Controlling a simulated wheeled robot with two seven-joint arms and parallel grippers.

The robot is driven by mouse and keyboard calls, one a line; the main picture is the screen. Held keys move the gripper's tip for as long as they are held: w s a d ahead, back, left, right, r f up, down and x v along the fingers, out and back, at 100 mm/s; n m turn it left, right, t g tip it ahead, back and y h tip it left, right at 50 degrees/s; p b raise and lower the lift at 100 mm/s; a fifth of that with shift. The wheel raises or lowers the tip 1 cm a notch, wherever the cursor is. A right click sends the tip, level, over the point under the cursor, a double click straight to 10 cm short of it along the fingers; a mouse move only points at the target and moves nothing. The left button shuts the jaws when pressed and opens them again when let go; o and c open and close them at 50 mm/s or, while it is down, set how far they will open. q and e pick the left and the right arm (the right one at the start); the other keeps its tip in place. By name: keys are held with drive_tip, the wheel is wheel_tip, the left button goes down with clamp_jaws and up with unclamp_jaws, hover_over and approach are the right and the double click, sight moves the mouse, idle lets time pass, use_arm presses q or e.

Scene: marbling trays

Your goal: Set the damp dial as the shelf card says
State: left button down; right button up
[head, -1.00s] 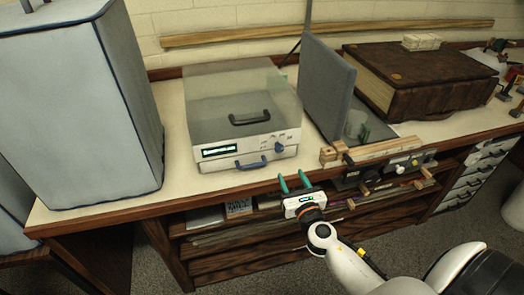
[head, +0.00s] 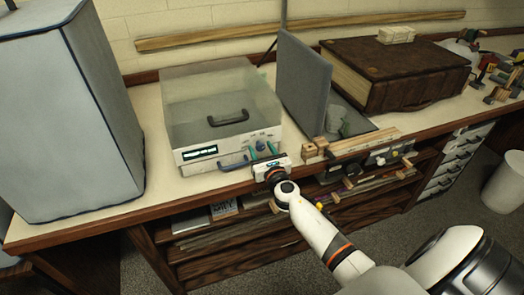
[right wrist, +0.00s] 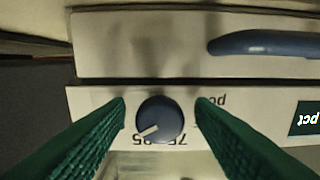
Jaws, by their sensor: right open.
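The damp dial (right wrist: 160,119) is a round dark blue knob on the white front of a clear-lidded box (head: 190,155). Its white pointer mark aims to the lower left in the right wrist view, beside upside-down printed numbers that are partly covered. My right gripper (right wrist: 162,104) is open, with one green finger on each side of the knob and a gap on both sides. In the head view, my right gripper (head: 265,149) is at the box's front right. A printed card (head: 224,207) stands in the shelf below the counter; its print is too small to read. My left gripper is out of view.
A blue drawer handle (head: 234,162) is left of the dial. A lit display (head: 200,152) is on the box front. A grey upright panel (head: 303,82) and wooden rail (head: 365,145) stand to the right. A tall grey covered block (head: 65,120) stands left.

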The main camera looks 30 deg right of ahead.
drive_tip(key=c, duration=0.9)
drive_tip(key=shift+c, duration=0.2)
